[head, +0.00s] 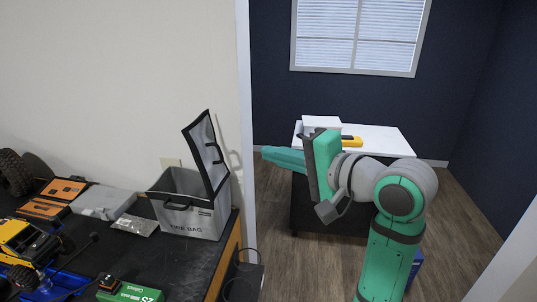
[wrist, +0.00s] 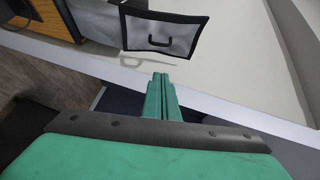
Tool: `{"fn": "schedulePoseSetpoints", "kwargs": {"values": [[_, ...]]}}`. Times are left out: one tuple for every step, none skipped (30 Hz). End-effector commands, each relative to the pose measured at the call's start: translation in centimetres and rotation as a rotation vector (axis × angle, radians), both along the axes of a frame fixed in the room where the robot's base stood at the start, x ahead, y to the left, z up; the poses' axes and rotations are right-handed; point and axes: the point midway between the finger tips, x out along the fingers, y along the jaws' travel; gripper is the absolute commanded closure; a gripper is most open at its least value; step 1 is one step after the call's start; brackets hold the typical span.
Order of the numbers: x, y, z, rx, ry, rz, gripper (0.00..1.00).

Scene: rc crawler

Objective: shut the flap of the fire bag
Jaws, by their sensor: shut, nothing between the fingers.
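The fire bag (head: 186,221) is a grey box-shaped bag with dark edges, a front handle and "FIRE BAG" lettering. It stands on the black bench top at its right end. Its flap (head: 206,152) is open and stands up, tilted, along the bag's right side. The flap (wrist: 165,34) also shows in the wrist view, with its handle, beyond my fingertips. My gripper (head: 266,153) is shut and empty. In the head view it is to the right of the flap, apart from it, pointing left. The bag's inside is mostly hidden.
The black bench (head: 123,249) also holds a blue and yellow crawler (head: 27,243), a green box (head: 131,293), a grey case (head: 103,201) and orange items. A wall edge (head: 245,120) stands just right of the bag. A white-topped table (head: 377,139) is behind my arm.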

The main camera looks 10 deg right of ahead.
Motion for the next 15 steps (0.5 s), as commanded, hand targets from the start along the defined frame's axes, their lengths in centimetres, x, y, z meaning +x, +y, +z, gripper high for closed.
{"fn": "schedulePoseSetpoints", "kwargs": {"values": [[0.7, 0.7, -0.2, 0.000, 0.002, 0.004, 1.00], [1.2, 1.0, -0.3, 0.001, 0.002, 0.005, 1.00], [1.8, 1.5, -0.5, 0.000, 0.002, 0.004, 1.00], [2.2, 1.8, -0.6, 0.000, 0.002, 0.004, 1.00], [2.6, 2.2, -0.6, 0.000, 0.001, 0.004, 1.00], [3.2, 2.6, -0.8, 0.000, 0.001, 0.003, 1.00], [3.7, 3.0, -0.9, 0.000, 0.002, 0.004, 1.00], [4.1, 3.3, -1.0, 0.001, 0.001, 0.004, 1.00], [4.7, 3.8, -1.1, 0.000, 0.002, 0.003, 1.00], [5.1, 4.1, -1.2, 0.000, 0.002, 0.003, 1.00], [5.5, 4.4, -1.3, 0.001, 0.001, 0.003, 1.00], [6.1, 4.8, -1.4, 0.000, 0.002, 0.002, 1.00], [6.2, 5.2, -1.5, 0.000, 0.001, 0.002, 1.00], [6.2, 5.7, -1.6, -0.001, 0.000, 0.002, 1.00], [6.2, 6.3, -1.7, -0.001, -0.002, 0.002, 1.00]]}}
